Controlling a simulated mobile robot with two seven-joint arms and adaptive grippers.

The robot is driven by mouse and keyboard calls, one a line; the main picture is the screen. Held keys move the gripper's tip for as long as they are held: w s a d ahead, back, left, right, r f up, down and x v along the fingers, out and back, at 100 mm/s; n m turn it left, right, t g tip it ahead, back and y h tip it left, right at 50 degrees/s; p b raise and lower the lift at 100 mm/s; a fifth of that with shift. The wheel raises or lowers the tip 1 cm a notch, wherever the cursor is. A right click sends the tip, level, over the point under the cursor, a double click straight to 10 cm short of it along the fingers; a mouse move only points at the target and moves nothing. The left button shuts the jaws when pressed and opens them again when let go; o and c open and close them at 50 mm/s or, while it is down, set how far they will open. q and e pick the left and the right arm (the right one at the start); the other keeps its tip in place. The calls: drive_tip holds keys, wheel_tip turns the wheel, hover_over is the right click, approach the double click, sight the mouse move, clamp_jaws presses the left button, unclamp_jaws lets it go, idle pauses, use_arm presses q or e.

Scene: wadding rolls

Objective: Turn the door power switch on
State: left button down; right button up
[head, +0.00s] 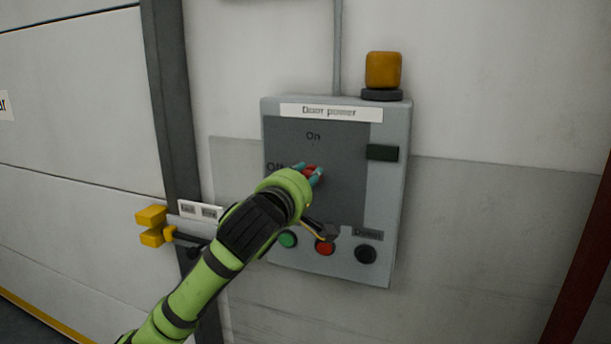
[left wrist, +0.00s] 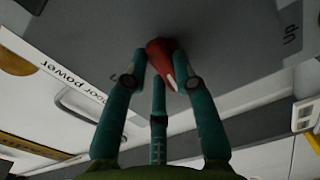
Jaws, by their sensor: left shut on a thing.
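The door power panel (head: 345,190) is a grey box on the wall, labelled "Door power" at its top. Its dark face carries "On" above and "Off" to the left of a red rotary switch knob (head: 311,169). My left gripper (head: 314,175) has its teal fingers shut around this knob. In the left wrist view, the fingers (left wrist: 158,95) hold the red knob (left wrist: 161,58), which has a white mark on it. The fingers partly hide the knob, and I cannot tell for sure which label it points at. My right gripper is not in view.
Below the knob are a green button (head: 287,239), a red button (head: 324,247) and a black button (head: 366,254). An amber lamp (head: 383,70) stands on top of the panel. A yellow latch-like part (head: 151,226) juts out at the left, beside a dark post (head: 172,100).

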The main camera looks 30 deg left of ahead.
use_arm(q)
drive_tip(key=m+p, duration=0.1)
drive_tip(key=m, duration=0.3)
drive_tip(key=shift+d+m+p, duration=0.1)
drive_tip(key=shift+m+p, duration=0.2)
drive_tip(key=shift+p, duration=0.1)
drive_tip(key=shift+d+f+m+p, duration=0.15)
drive_tip(key=shift+m+p, duration=1.25)
drive_tip(key=shift+m, duration=1.4)
drive_tip(key=shift+a+f+m+p, duration=0.1)
drive_tip(key=shift+m+p, duration=1.3)
drive_tip(key=shift+m, duration=1.7)
drive_tip(key=c, duration=1)
unclamp_jaws()
drive_tip(key=shift+w, duration=0.1)
